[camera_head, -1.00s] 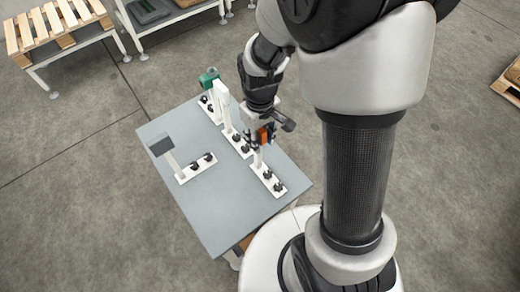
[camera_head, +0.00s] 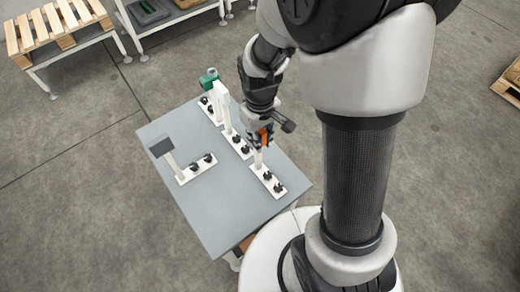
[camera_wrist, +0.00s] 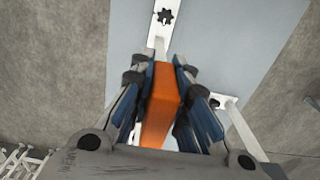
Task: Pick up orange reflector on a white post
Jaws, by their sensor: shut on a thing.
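The orange reflector (camera_head: 264,138) sits at the top of a white post (camera_head: 258,158) that rises from a white base plate with black knobs. In the wrist view the orange reflector (camera_wrist: 161,105) is a block between the two blue-padded fingers of my gripper (camera_wrist: 162,85). The fingers are shut on it from both sides. In the head view my gripper (camera_head: 260,137) is at the post's top and partly hides the reflector. Whether the post's foot is still on its plate cannot be told surely.
A grey table (camera_head: 225,215) carries the fixtures. A dark grey plate on a white post (camera_head: 161,147) stands at the left, a tall white post (camera_head: 221,103) and a green part (camera_head: 209,78) behind. The table's front is clear. A pallet (camera_head: 58,27) lies on a rack at upper left.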

